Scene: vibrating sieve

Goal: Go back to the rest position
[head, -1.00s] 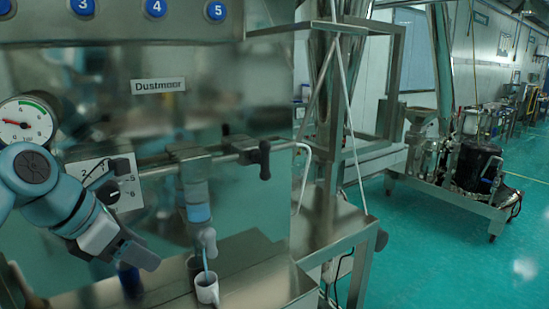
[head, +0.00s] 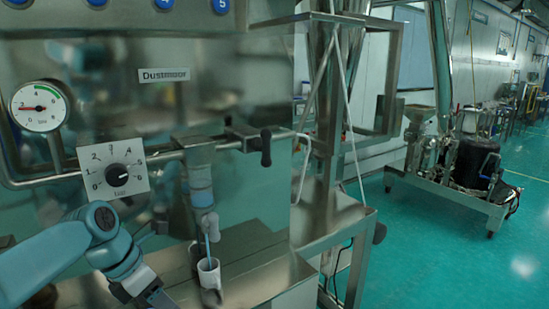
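My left arm comes in from the lower left. My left gripper (head: 158,296) is low in the head view, close to the bottom edge, below the dial plate and left of the white cup. It appears to hold nothing, but its fingers are too small and foreshortened to show whether they are open or shut. The dial plate (head: 99,155) with its black knob (head: 117,175) is fully visible and apart from the gripper. My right gripper is not in view.
A pressure gauge (head: 39,106) and a steel pipe with a black-handled valve (head: 265,148) run across the steel machine front. A white cup (head: 209,273) with a blue stick stands on the ledge below. Blue numbered buttons (head: 164,4) are above. Open green floor (head: 430,260) lies at right.

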